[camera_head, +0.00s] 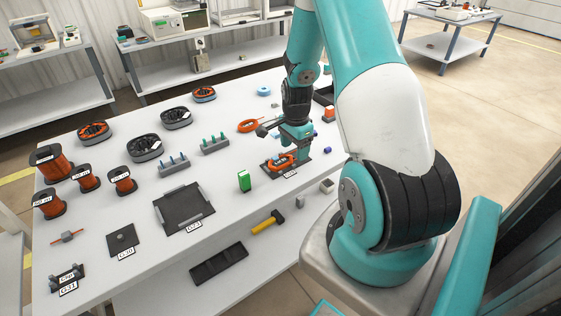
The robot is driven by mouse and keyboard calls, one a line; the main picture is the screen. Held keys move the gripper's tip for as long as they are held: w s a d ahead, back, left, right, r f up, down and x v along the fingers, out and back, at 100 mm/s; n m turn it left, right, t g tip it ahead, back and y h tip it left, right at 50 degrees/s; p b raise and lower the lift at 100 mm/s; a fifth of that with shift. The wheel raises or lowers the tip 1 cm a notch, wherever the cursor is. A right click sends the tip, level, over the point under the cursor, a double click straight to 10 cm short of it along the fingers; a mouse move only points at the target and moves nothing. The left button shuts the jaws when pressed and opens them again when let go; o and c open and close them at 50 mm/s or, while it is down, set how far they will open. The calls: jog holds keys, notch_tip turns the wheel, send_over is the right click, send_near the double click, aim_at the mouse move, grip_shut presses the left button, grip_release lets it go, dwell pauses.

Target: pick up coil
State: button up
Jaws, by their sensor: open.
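My gripper (292,150) points down over the white table, right of its middle. It is open, close above an orange coil (278,162). That coil lies on a small dark plate (304,160) with a white label at its front edge. The gripper hides part of the coil. I cannot tell whether the fingers touch it or are around it. A second orange coil (248,126) lies flat on the table, to the left of my wrist and farther back.
Wire spools (50,162) stand at the table's left. Round black-and-orange units (93,132) stand behind. A yellow-handled hammer (268,222) lies near the front edge.

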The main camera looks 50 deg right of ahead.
notch_tip(320, 180, down, 2)
jog(key=shift+c, duration=0.2)
jog(key=c, duration=1)
jog(key=shift+r, duration=0.1)
